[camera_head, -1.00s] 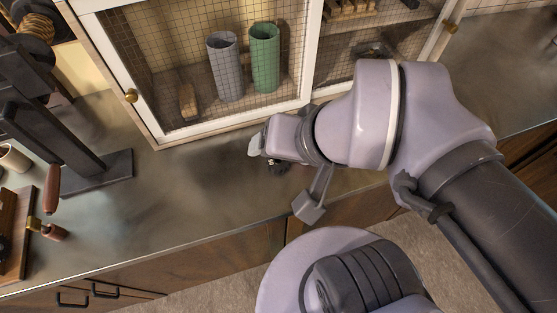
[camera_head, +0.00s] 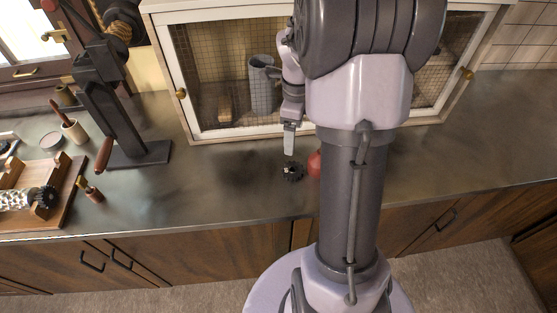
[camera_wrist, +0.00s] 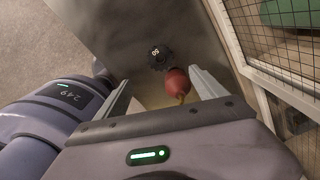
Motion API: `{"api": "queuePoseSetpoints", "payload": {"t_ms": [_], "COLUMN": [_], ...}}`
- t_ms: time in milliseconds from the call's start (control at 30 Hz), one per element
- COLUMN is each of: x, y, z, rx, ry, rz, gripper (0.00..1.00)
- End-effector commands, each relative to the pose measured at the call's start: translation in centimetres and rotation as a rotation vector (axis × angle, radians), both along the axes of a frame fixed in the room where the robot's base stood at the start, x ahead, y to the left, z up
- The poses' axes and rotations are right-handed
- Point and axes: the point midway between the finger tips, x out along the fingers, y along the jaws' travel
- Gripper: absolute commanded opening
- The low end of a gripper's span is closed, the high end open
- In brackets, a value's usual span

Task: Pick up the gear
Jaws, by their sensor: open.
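A small black toothed gear (camera_head: 293,170) lies on the metal counter in front of the mesh cabinet. In the wrist view the gear (camera_wrist: 160,56) lies flat, beyond my fingertips, with pale markings on its face. My gripper (camera_wrist: 159,76) is open and empty, its two fingers spread apart. In the head view my gripper (camera_head: 289,140) points down, behind the gear and near the cabinet front; only part of it shows.
The white-framed mesh cabinet (camera_head: 190,100) stands close behind, holding a grey cylinder (camera_head: 262,84). A dark metal stand (camera_head: 125,150) and a wooden rack (camera_head: 70,190) with a patterned roller are on the left. The counter between is clear.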

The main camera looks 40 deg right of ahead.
Motion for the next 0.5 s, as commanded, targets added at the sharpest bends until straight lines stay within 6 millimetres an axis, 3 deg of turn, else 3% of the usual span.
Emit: {"api": "queuePoseSetpoints", "payload": {"t_ms": [33,200,300,500], "x": [-0.1,-0.1,-0.1,-0.1], "y": [0.1,0.1,0.1,0.0], "z": [-2.3,-7.3,-9.2,-10.9], "rx": [0.003,0.003,0.003,0.001], "ry": [0.003,0.002,0.003,0.0], "rz": [0.0,0.001,0.002,0.003], "gripper": [0.81,0.81,0.81,0.81]}}
